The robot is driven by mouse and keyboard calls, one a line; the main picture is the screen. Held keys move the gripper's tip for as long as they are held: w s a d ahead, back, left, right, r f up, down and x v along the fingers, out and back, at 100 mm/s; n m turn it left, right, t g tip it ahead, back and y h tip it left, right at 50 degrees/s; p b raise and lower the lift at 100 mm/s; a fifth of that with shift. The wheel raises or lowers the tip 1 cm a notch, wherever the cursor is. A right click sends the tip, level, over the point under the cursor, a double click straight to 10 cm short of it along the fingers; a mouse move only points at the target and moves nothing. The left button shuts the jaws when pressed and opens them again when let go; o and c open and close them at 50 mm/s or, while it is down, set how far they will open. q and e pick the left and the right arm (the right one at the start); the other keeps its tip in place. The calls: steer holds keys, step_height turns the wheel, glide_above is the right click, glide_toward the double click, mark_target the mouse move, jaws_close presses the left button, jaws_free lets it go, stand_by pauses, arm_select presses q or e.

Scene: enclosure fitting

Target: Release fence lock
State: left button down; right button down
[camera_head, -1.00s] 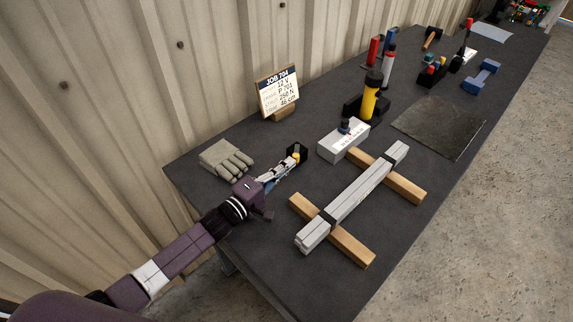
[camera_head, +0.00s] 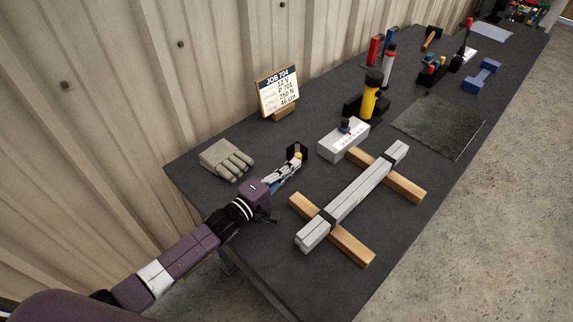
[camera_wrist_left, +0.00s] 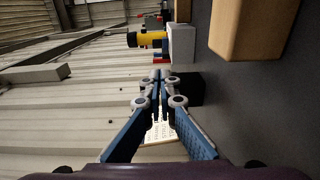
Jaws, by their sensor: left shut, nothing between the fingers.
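No part is labelled as a fence lock. A small black block (camera_head: 299,149) with an orange-yellow knob (camera_head: 297,155) stands on the table in the head view, left of the white box. My left gripper (camera_head: 296,163) is shut with nothing between its fingers, its tips right at the knob. I cannot tell whether they touch it. In the left wrist view the shut fingertips (camera_wrist_left: 161,76) stand in front of the black block (camera_wrist_left: 188,88) and hide part of it; the knob is not seen there. My right gripper is not in view.
A white box (camera_head: 339,146) with a dark knob stands right of the gripper. A grey bar (camera_head: 358,198) lies across two wooden blocks (camera_head: 348,244). A glove (camera_head: 226,160) lies to the left, and a job sign (camera_head: 278,92) and yellow cylinder (camera_head: 369,98) stand behind.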

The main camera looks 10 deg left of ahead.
arm_select(q)
steer(key=shift+w+d, duration=0.15)
steer(key=shift+d, duration=1)
steer(key=shift+w+d+b, duration=0.3)
steer(key=shift+d, duration=0.3)
steer(key=shift+w+d+b, duration=0.25)
steer(key=shift+d, duration=0.3)
steer(key=shift+s, duration=0.1)
steer(key=v, duration=1.2)
steer(key=shift+d, duration=0.1)
